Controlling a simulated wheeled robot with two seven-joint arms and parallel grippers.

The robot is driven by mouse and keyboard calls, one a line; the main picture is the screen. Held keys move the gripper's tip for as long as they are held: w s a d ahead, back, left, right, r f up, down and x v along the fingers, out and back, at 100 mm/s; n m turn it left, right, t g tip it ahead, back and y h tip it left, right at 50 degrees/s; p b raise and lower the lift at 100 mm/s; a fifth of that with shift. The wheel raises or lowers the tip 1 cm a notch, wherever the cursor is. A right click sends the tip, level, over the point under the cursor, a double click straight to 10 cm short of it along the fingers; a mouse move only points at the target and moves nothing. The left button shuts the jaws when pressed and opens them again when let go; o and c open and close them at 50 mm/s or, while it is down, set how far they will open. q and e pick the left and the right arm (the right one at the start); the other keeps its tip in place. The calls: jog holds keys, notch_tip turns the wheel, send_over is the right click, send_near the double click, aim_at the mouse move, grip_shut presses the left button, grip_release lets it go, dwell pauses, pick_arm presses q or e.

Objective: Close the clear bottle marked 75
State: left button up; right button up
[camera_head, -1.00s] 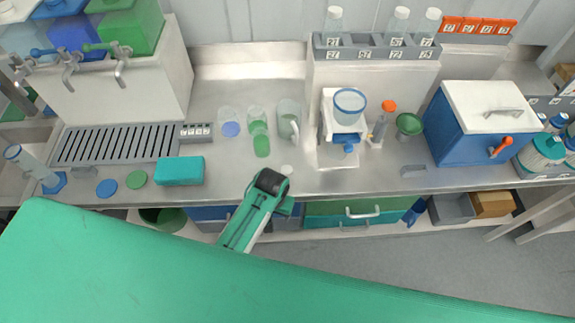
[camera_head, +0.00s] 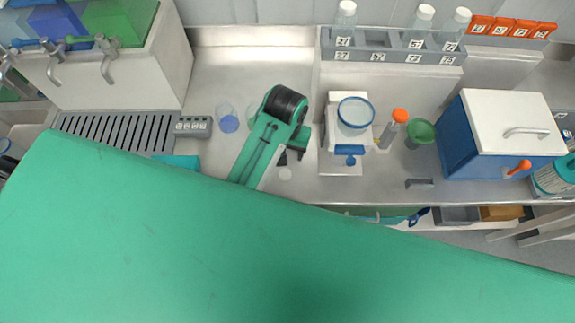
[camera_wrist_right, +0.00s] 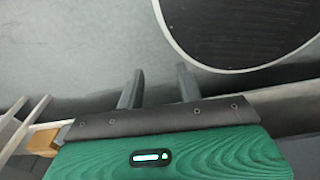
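Three clear bottles with white tops stand in the grey rack at the back: a left one (camera_head: 345,24), a middle one (camera_head: 418,27) and a right one (camera_head: 455,30). Their number marks are too small to read surely, so I cannot tell which is 75. A small white disc (camera_head: 285,174) lies on the counter. My left gripper (camera_head: 290,155) is over the counter just behind the disc, mostly hidden under its wrist; its opening cannot be made out. My right gripper (camera_wrist_right: 160,84) is open and empty, with its fingers apart above the floor.
A white device with a blue-rimmed dish (camera_head: 355,112) stands right of my left wrist. An orange-capped tube (camera_head: 394,128), a green funnel (camera_head: 420,132) and a blue box with white lid (camera_head: 500,125) stand further right. A clear cup (camera_head: 227,120) is left of the arm.

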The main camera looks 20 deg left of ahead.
pick_arm(q)
send_over(285, 175)
jog(key=f, duration=0.8)
jog(key=shift+w+d, duration=0.1)
jog(key=shift+w, duration=0.1)
jog(key=shift+f, duration=0.25)
jog(key=shift+f+p, duration=0.25)
jog(key=shift+p, duration=0.05)
jog(key=f, duration=0.1)
jog(key=f+p, duration=0.1)
jog(key=f, duration=0.1)
jog(key=shift+s+f+p, duration=0.2)
jog(key=shift+s+p, duration=0.05)
jog(key=shift+p, duration=0.15)
jog(key=shift+f, duration=0.7)
pick_arm(e)
jog(key=shift+s+d+r, duration=0.1)
jog(key=shift+s+r, duration=0.95)
jog(key=shift+r, duration=0.2)
